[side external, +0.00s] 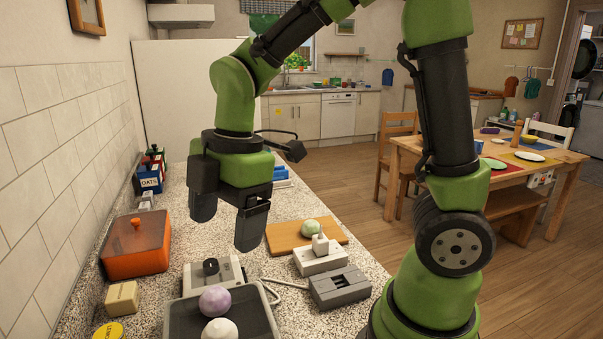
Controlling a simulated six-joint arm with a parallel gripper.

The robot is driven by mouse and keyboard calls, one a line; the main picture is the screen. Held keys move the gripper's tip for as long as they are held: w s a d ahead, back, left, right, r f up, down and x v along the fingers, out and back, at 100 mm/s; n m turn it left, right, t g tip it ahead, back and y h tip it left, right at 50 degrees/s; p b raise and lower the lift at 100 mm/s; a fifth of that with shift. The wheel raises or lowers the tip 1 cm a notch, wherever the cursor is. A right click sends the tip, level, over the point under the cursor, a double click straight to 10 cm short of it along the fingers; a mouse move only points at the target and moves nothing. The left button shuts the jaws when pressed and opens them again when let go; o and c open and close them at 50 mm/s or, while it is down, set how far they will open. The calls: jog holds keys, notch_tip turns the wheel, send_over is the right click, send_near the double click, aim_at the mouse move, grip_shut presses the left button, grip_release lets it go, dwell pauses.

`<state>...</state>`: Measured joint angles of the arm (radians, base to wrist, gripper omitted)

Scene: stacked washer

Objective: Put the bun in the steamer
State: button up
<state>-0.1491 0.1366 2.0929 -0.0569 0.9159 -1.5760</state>
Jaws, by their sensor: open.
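A pale green bun (311,229) sits on a wooden board (285,237) on the counter. A dark grey open tray (258,318) at the front holds a purple bun (214,301) and a white bun (220,329); it looks like the steamer, with a light grey knobbed unit (229,268) right behind it. An orange see-through cover (137,248) with a knob lies to the left. My gripper (228,221) is open and empty, pointing down above the counter, left of the board and apart from the green bun. The tray's front is cut off.
A white socket block with a plug (320,258) and a dark grey slotted box (340,287) stand in front of the board. A cream block (122,298) and a yellow lid (108,331) lie at front left. Boxes (151,178) line the tiled wall. Counter behind the cover is partly clear.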

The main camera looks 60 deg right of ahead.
jog(key=s+d+r+m+t, duration=0.1)
jog(key=s+r+m+t, duration=0.2)
jog(key=m, duration=0.7)
jog(key=s+d+r+m+t, duration=0.2)
jog(key=s+r+m, duration=0.2)
jog(key=s+m, duration=0.3)
jog(key=m, duration=0.2)
jog(key=shift+s+d+r+m+t, duration=0.15)
jog(key=shift+s+r+m+t, duration=0.2)
jog(key=shift+m+t, duration=0.05)
